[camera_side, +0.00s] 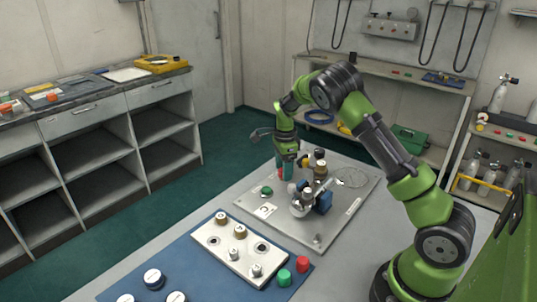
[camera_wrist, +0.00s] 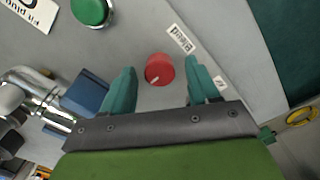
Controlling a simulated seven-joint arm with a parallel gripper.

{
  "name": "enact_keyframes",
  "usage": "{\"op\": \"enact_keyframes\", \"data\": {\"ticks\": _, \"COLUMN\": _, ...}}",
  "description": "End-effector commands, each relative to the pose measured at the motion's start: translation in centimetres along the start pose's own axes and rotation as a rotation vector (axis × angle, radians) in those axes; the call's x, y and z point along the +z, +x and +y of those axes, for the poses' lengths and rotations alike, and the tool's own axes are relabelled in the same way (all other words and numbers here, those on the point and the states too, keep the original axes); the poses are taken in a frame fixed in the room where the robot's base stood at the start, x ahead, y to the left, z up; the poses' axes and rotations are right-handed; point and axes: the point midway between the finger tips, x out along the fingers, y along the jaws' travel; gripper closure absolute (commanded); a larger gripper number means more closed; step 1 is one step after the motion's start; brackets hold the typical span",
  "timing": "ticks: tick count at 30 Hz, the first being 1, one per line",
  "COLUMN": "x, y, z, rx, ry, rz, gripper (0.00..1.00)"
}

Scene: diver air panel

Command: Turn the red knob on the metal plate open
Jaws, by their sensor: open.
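The red knob (camera_wrist: 159,69) is round and sits on the grey metal plate (camera_wrist: 130,35). A small pale mark shows on its lower edge in the wrist view. My gripper (camera_wrist: 162,66) is open, with one teal finger on each side of the knob and a visible gap to it on both sides. In the side view my gripper (camera_side: 290,170) points down over the back left part of the metal plate (camera_side: 347,222). There the fingers and fittings mostly hide the red knob. I cannot tell how far the fingertips are above the plate.
A green knob (camera_wrist: 90,10) and a blue block (camera_wrist: 87,98) with metal pipes are nearby on the plate.

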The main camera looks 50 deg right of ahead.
Motion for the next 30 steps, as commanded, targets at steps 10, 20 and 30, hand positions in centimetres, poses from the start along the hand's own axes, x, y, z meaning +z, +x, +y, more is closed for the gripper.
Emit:
{"op": "enact_keyframes", "data": {"ticks": 10, "x": 0.00, "y": 0.15, "z": 0.00, "rx": 0.000, "ry": 0.000, "rz": 0.000, "gripper": 0.49}}
{"op": "enact_keyframes", "data": {"ticks": 20, "x": 0.02, "y": 0.12, "z": 0.00, "rx": 0.000, "ry": -0.001, "rz": 0.000, "gripper": 0.96}}
{"op": "enact_keyframes", "data": {"ticks": 30, "x": 0.02, "y": 0.10, "z": -0.01, "rx": 0.000, "ry": -0.064, "rz": 0.000, "gripper": 0.96}}
